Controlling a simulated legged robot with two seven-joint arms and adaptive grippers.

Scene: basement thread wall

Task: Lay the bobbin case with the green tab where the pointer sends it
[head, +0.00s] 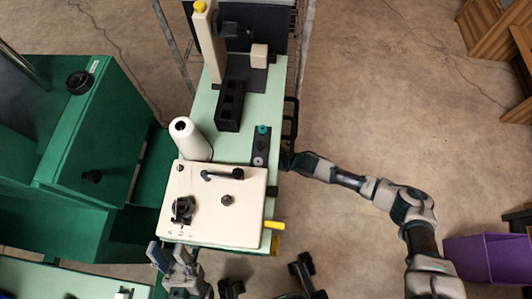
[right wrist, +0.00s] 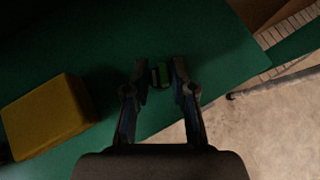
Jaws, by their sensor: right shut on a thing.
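My right gripper (right wrist: 161,72) is shut on a small dark piece with a green side (right wrist: 161,76), which looks like the bobbin case with the green tab. The fingers hide part of it. In the head view the right arm reaches the table's right edge, where its fingers are hard to make out. A cream panel (head: 240,208) on the table carries a black bar like a pointer (head: 222,175), a dark knob (head: 182,209) and small marks too small to read. My left gripper (head: 170,255) is open and empty at the panel's front left.
On the pale green table are a white thread cone (head: 192,141), a black slotted rack (head: 229,106) and a dark strip (head: 261,150) with a teal knob. A yellow block (right wrist: 43,115) shows in the wrist view. A green cabinet (head: 75,125) stands left.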

